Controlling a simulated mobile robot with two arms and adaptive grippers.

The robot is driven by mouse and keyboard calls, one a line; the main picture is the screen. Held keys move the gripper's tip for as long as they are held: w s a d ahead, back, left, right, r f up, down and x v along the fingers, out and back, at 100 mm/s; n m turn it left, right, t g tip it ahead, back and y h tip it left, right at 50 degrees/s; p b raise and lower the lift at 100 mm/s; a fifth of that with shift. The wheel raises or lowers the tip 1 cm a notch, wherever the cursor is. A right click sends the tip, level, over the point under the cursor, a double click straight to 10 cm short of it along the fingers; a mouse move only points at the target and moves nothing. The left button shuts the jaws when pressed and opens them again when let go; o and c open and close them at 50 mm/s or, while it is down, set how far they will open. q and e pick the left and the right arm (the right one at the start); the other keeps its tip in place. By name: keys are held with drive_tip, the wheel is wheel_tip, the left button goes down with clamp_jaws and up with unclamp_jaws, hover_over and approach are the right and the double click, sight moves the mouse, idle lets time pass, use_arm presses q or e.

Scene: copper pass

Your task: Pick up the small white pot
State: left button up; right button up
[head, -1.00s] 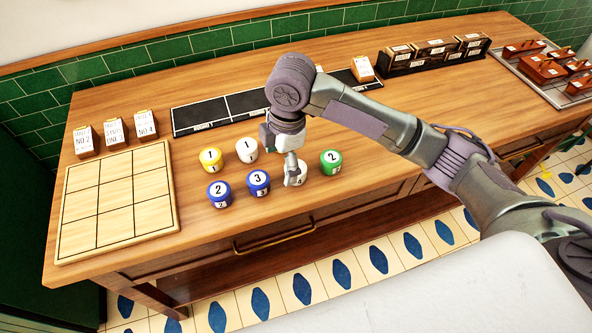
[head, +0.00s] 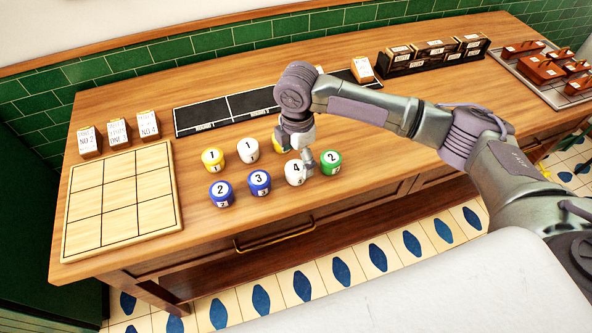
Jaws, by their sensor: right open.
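Two white pots of similar size stand on the wooden counter: one marked 1 (head: 248,150) in the back row and one marked 4 (head: 294,173) in the front row. I cannot tell which is the small one. My right gripper (head: 308,160) is open, just behind and to the right of the white pot marked 4, close to it, with nothing seen between its fingers. Whether it touches the pot is unclear. My left gripper is not in view.
Close by stand a green pot (head: 330,162), blue pots (head: 221,194) (head: 260,183), a yellow pot (head: 212,160) and another yellow pot (head: 280,141) partly hidden by my gripper. A wooden grid board (head: 120,190) lies left, a dark tray (head: 212,115) behind. The counter's front strip is clear.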

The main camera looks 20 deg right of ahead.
sight(296, 167)
drive_tip(key=shift+w+f+p, duration=0.15)
drive_tip(key=shift+f+p, duration=0.45)
drive_tip(key=shift+f, duration=1.65)
drive_tip(key=c, duration=1.3)
drive_tip(key=shift+c, duration=0.2)
